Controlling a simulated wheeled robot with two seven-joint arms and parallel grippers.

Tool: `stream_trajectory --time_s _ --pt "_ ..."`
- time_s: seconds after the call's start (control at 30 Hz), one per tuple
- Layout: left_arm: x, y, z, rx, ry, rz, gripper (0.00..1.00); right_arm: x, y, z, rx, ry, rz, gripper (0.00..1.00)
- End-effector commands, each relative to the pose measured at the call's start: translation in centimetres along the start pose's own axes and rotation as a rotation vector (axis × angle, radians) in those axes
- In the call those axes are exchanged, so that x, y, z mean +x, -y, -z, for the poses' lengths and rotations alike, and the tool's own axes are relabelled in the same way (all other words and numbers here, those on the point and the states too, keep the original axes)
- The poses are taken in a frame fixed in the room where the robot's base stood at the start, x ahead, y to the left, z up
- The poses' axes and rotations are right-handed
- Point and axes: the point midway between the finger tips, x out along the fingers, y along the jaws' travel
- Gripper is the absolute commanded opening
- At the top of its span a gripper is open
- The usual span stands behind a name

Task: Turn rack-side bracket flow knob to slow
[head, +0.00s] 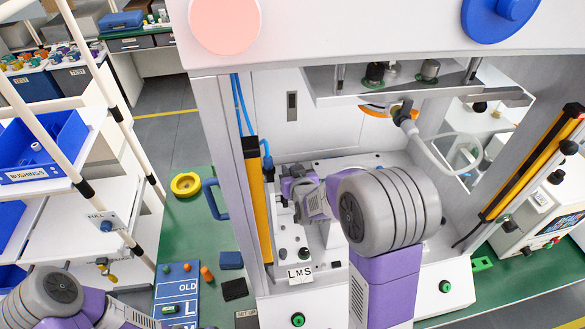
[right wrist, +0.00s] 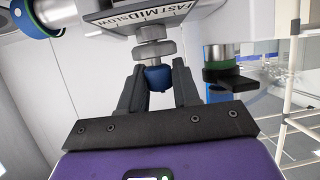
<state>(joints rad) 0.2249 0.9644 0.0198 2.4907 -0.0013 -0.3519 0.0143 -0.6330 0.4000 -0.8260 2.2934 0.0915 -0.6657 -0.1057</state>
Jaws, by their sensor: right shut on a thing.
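In the right wrist view, the flow knob (right wrist: 155,79) shows as a blue tip below a grey metal collar (right wrist: 153,50). It hangs under a bracket plate (right wrist: 143,18) marked FAST, MID and SLOW. SLOW is at the left of the plate, MID in the middle and FAST at the right. I cannot tell which mark the knob points to. My right gripper (right wrist: 159,72) is shut on the knob, with one dark finger on each side. In the head view, my right arm reaches into the press and its wrist hides the knob. My left gripper is out of view; only its arm shows at bottom left.
A black-handled fitting with a green ring (right wrist: 222,75) is close right of my right fingers. The white press frame (head: 222,140) and an orange strip (head: 258,205) bound the work space at left. A white rack with a blue bin (head: 45,150) stands further left.

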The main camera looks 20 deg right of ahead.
Motion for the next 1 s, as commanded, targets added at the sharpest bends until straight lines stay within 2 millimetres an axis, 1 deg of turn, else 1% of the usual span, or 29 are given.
stream_trajectory --time_s 0.03,0.33,0.5,0.8,0.83,0.93,0.97,1.0 --pt "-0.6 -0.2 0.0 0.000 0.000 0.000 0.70 -0.1 0.2 0.2 0.005 0.002 -0.021 0.01" --pt "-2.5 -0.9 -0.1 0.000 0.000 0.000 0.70 -0.1 0.1 0.2 0.064 0.002 -0.168 0.01" --pt "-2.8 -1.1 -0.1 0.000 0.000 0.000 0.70 -0.1 0.0 0.1 0.080 -0.001 -0.207 0.01" --pt "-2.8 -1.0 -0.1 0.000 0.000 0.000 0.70 -0.1 0.0 0.0 0.083 -0.001 -0.210 0.01" --pt "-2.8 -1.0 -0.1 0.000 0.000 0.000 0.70 -0.1 0.0 0.0 0.083 -0.001 -0.210 0.34" --pt "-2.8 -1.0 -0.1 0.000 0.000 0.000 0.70 -0.1 0.0 -0.1 0.083 0.000 -0.210 0.50" --pt "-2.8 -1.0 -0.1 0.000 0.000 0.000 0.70 -0.1 0.0 -0.1 0.083 0.000 -0.210 0.52" --pt "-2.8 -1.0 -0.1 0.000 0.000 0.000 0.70 -0.1 0.0 -0.1 0.083 0.000 -0.210 0.52"
